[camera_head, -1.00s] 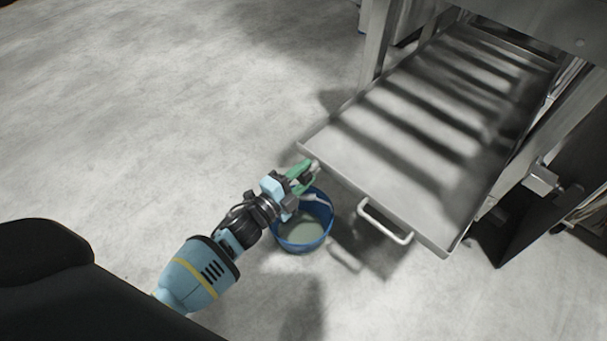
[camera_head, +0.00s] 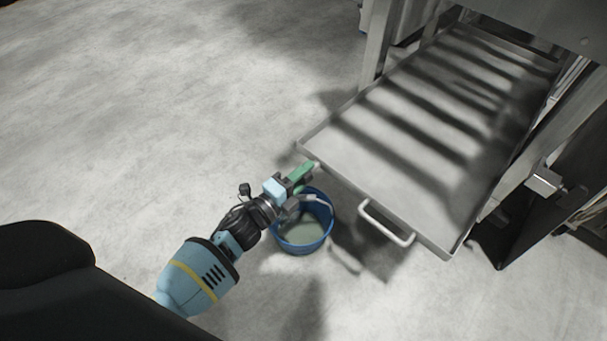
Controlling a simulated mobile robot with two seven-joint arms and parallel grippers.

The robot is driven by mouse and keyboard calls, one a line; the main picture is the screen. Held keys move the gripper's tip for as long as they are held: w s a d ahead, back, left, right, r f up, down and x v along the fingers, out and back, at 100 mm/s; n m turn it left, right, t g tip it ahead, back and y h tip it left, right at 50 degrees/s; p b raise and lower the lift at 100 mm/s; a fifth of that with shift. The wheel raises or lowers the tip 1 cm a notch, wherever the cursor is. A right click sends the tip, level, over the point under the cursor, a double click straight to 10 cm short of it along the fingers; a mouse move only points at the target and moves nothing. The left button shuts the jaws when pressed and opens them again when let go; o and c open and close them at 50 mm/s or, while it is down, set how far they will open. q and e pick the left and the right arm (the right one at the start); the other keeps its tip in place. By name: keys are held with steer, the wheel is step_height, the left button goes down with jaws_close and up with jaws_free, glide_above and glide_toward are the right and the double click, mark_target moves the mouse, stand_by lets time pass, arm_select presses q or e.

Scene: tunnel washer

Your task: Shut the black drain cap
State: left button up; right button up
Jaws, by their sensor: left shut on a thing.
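My left gripper (camera_head: 303,177) reaches in from the lower left, over the far rim of a blue bucket (camera_head: 284,246) and beside the near left corner of a metal tray (camera_head: 411,172). Its green fingers are closed together at the tray's corner. A small pale piece shows at the fingertips; I cannot tell what the fingers hold. I cannot make out the black drain cap, which may be hidden by the gripper or the tray edge. My right gripper is out of view.
The bucket stands on the floor with greyish liquid in it. The tray has a metal handle (camera_head: 385,223) on its near edge. Metal frame legs (camera_head: 376,45) stand around the tray. The concrete floor (camera_head: 150,120) to the left is clear.

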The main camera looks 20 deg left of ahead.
arm_select(q)
steer(key=o, duration=1)
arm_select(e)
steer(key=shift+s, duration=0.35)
arm_select(q)
steer(key=p+v, duration=0.2)
steer(key=v, duration=0.6)
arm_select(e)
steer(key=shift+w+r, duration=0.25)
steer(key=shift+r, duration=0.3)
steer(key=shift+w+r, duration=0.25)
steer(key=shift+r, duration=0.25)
arm_select(q)
steer(key=shift+w, duration=0.1)
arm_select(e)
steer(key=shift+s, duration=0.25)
